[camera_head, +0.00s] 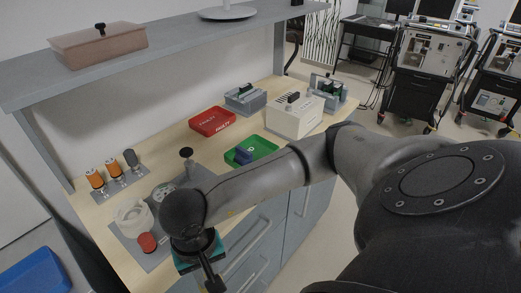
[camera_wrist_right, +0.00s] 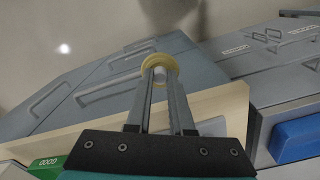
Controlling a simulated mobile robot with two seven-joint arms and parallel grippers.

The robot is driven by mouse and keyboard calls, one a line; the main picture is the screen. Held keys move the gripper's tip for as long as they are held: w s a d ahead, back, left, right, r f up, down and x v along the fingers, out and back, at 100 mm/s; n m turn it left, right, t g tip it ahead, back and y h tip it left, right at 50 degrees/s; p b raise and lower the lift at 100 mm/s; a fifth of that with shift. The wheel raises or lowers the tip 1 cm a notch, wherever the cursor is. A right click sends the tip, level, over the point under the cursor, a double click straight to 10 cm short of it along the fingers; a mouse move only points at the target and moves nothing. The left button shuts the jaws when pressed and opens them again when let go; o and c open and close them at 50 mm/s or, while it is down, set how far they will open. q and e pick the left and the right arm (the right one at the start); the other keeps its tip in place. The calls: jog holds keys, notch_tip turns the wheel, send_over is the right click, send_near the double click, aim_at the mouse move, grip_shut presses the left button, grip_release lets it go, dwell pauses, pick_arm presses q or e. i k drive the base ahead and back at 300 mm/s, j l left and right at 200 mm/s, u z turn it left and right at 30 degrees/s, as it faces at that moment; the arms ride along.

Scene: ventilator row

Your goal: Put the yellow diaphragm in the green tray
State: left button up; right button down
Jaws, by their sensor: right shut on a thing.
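The yellow diaphragm (camera_wrist_right: 159,66) is a small round ring at the fingertips of my right gripper (camera_wrist_right: 160,77) in the wrist view. The gripper is shut on it and holds it up, with drawer fronts behind. In the head view my right gripper (camera_head: 210,276) is at the bench's front edge, and the diaphragm cannot be made out there. The green tray (camera_head: 264,147) lies on the bench, up and to the right of the gripper, with a blue block (camera_head: 243,156) in it. The tray's green label edge shows in the wrist view (camera_wrist_right: 46,167). My left gripper is out of view.
A red tray (camera_head: 212,121) lies behind the green one, and a white box (camera_head: 295,116) stands to its right. A grey mat (camera_head: 157,254) with a white round housing (camera_head: 133,217) and a red cap (camera_head: 147,242) lies left of my arm. A shelf (camera_head: 190,42) overhangs the bench.

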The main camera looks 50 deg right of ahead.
aim_at(255, 149)
jog(key=k+l+u, duration=0.1)
jog(key=u, duration=0.55)
jog(key=k+l+u, duration=0.1)
jog(key=l+u, duration=0.15)
jog(key=l, duration=0.15)
jog(key=k+l+u, duration=0.2)
jog(key=l, duration=0.15)
jog(key=k+l+u, duration=0.35)
jog(key=l+u, duration=0.15)
jog(key=l, duration=0.2)
jog(key=k+l, duration=0.45)
jog(key=l, duration=0.15)
jog(key=k+l+u, duration=0.1)
jog(key=k+l, duration=0.4)
jog(key=i+l, duration=0.05)
jog(key=l, duration=0.05)
